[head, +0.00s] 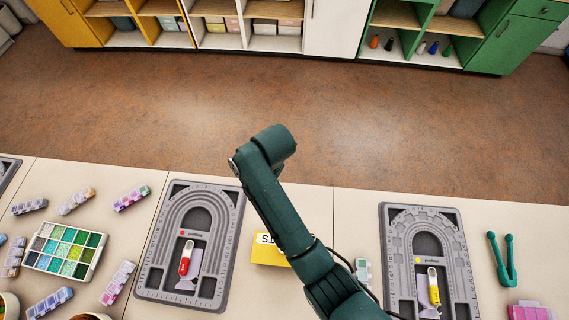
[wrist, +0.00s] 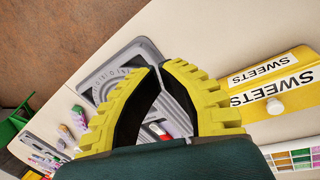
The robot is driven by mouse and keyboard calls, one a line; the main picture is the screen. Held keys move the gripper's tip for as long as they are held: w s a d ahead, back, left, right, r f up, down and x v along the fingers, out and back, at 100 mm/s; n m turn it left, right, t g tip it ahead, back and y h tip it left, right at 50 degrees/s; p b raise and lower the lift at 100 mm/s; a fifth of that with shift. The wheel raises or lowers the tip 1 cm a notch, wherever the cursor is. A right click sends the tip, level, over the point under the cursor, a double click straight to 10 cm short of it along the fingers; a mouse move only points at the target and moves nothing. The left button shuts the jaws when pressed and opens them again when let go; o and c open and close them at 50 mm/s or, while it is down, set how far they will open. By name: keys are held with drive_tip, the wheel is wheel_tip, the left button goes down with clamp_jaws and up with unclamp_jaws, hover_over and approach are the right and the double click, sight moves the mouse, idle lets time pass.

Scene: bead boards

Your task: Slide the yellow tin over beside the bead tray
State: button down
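The yellow tin (head: 268,252) stands on the table just right of the left bead board in the head view, partly hidden by my arm. In the wrist view the yellow tin (wrist: 268,88) is at the right, with "SWEETS" labels and a pale round knob. The bead tray (head: 41,264), pale-rimmed with green, blue and pale compartments, lies at the far left. My gripper (wrist: 161,70) has yellow ribbed fingers that meet at the tips with nothing visible between them. It appears over a grey board, left of the tin and apart from it. The head view hides it.
The left bead board (head: 226,268) with a red-ended vial lies between tray and tin. Several small bead boxes (head: 118,283) surround the tray. A second board (head: 391,250) and a green wishbone-shaped tool (head: 506,262) lie right.

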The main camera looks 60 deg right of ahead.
drive_tip(key=s+f+n+g+y+p, duration=0.1)
drive_tip(key=s+f+n+g+y, duration=0.25)
drive_tip(key=s, duration=0.65)
drive_tip(key=shift+n+h, duration=0.35)
drive_tip(key=shift+n, duration=0.2)
drive_tip(key=b+x, duration=0.1)
drive_tip(key=x, duration=0.4)
drive_tip(key=b+x, duration=0.2)
drive_tip(key=x, duration=0.4)
drive_tip(key=shift+s+a+f, duration=0.1)
drive_tip(key=shift+s+f, duration=0.15)
drive_tip(key=shift+f, duration=0.05)
drive_tip(key=a, duration=0.1)
drive_tip(key=s+a, duration=0.1)
drive_tip(key=shift+a+r+p, duration=0.25)
drive_tip(key=shift+a+p, duration=0.15)
drive_tip(key=shift+s+a, duration=0.15)
drive_tip(key=shift+a, duration=0.2)
drive_tip(key=shift+r, duration=0.1)
